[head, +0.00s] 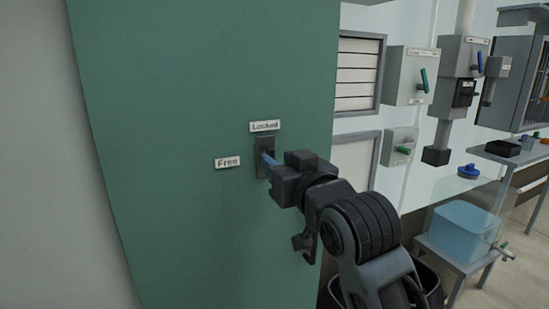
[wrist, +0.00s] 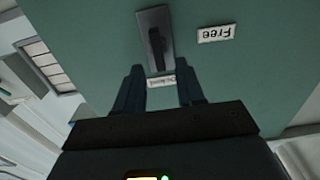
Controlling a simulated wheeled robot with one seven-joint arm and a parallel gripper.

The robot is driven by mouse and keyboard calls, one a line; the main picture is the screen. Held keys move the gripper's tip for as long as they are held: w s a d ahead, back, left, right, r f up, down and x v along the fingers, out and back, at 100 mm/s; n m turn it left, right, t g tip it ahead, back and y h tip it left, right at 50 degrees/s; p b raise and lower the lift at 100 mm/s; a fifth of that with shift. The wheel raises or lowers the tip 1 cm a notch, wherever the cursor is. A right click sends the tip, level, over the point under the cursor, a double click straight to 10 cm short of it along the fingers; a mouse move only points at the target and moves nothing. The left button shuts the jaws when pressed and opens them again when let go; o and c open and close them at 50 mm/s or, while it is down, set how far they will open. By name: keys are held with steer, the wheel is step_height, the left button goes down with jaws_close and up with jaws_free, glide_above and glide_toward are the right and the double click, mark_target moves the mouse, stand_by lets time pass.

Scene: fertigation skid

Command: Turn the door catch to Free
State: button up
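The door catch is a dark plate (head: 262,146) with a narrow black handle (wrist: 157,50) on the green door (head: 200,80). In the wrist view the handle points toward the "Locked" label (wrist: 161,80); that label sits above the plate in the head view (head: 265,126). The "Free" label (head: 228,162) is left of the plate, and it also shows in the wrist view (wrist: 216,33). My gripper (head: 268,159) is at the plate, and its fingers (wrist: 158,70) are open, one on either side of the handle's end. Contact cannot be told. My fingers hide part of the catch in the head view.
Right of the door are wall boxes with a green lever (head: 424,80) and a blue lever (head: 480,62). A blue tank (head: 463,230) stands on a low stand at the right. The door face around the catch is clear.

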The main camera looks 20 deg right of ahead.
steer(key=shift+w, duration=1.35)
steer(key=shift+c, duration=0.4)
jaws_close()
